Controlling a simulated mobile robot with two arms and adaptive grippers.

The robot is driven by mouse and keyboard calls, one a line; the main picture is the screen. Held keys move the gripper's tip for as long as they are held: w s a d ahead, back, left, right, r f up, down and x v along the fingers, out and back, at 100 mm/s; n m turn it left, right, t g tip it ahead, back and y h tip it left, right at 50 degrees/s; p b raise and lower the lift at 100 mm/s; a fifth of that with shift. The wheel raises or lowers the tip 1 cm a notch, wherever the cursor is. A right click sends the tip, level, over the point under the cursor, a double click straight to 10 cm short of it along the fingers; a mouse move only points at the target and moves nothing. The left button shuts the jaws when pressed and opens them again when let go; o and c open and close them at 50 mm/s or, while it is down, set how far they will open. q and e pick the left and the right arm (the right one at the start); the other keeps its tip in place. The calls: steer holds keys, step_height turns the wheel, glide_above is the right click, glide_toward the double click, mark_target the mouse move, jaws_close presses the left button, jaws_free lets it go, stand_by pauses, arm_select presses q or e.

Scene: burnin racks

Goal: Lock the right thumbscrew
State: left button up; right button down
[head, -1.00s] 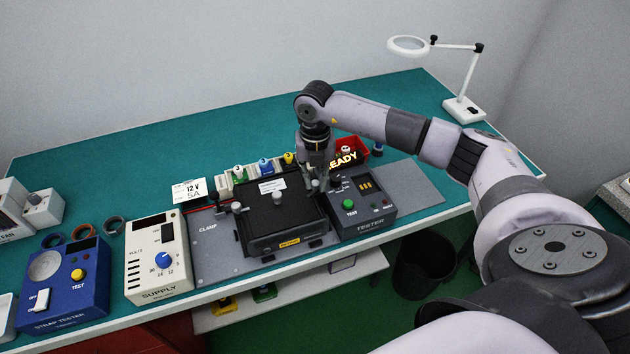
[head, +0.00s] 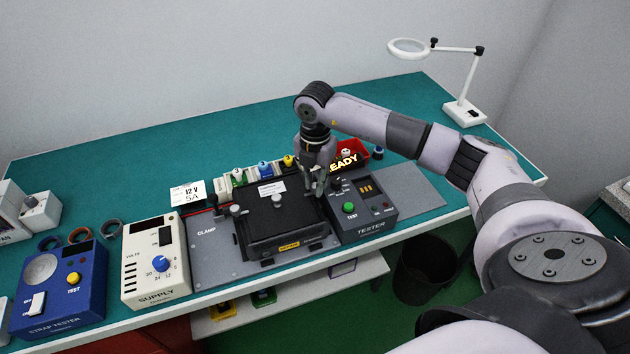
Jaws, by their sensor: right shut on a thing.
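In the head view the black unit (head: 280,222) lies in the grey clamp fixture (head: 215,262) on the bench. My right gripper (head: 318,190) points down at the unit's right edge, beside the tester. It is shut on a small part there, which I take to be the right thumbscrew; the fingers hide most of it. Small grey knobs (head: 236,210) show at the unit's left side, and another knob (head: 277,200) shows on its top. My left gripper is not in view.
The supply box (head: 152,285) and blue strap tester (head: 85,285) stand to the left. A magnifier lamp (head: 465,112) stands at the far right; the bench back is clear.

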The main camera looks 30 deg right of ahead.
stand_by(0.3)
steer(key=c, duration=1.5)
jaws_free()
step_height(320, 180, up, 12)
